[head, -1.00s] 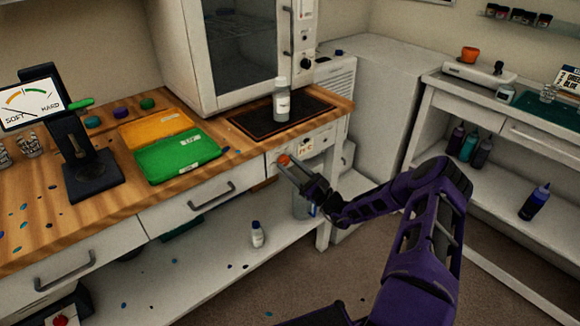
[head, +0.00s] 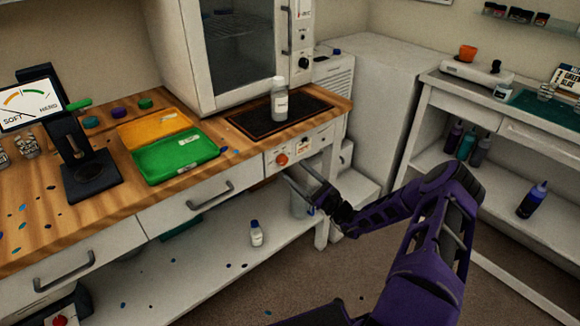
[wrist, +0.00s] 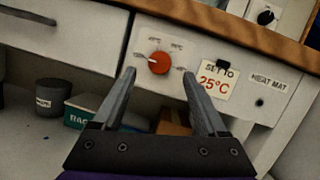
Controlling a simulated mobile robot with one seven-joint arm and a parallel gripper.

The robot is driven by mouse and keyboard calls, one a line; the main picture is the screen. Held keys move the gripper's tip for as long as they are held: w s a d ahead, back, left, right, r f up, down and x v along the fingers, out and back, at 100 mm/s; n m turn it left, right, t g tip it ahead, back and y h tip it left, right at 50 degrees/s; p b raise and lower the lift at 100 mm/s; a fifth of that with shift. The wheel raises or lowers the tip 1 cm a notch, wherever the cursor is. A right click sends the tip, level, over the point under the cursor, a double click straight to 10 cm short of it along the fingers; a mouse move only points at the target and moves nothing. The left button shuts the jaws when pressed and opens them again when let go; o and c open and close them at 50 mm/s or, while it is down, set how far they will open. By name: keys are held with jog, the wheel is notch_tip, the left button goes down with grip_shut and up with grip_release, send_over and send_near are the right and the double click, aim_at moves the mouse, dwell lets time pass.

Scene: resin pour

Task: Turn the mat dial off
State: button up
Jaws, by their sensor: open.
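The mat dial (head: 282,160) is an orange-red round knob on the white panel at the bench's front edge, below the black heat mat (head: 262,118). In the wrist view the dial (wrist: 159,63) has a pale pointer mark toward its left side and small, unreadable labels around it. My gripper (head: 298,173) is open and empty, just below and in front of the panel.
A white-capped bottle (head: 279,98) stands on the heat mat. A "SET TO 25°C" note (wrist: 217,82) and a "HEAT MAT" label (wrist: 269,83) are right of the dial. A drawer handle (head: 210,196) juts out to the left. The lower shelf holds containers.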

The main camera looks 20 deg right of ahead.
jog(key=v, duration=1.3)
jog(key=shift+a+f, duration=0.1)
jog(key=shift+a, duration=0.05)
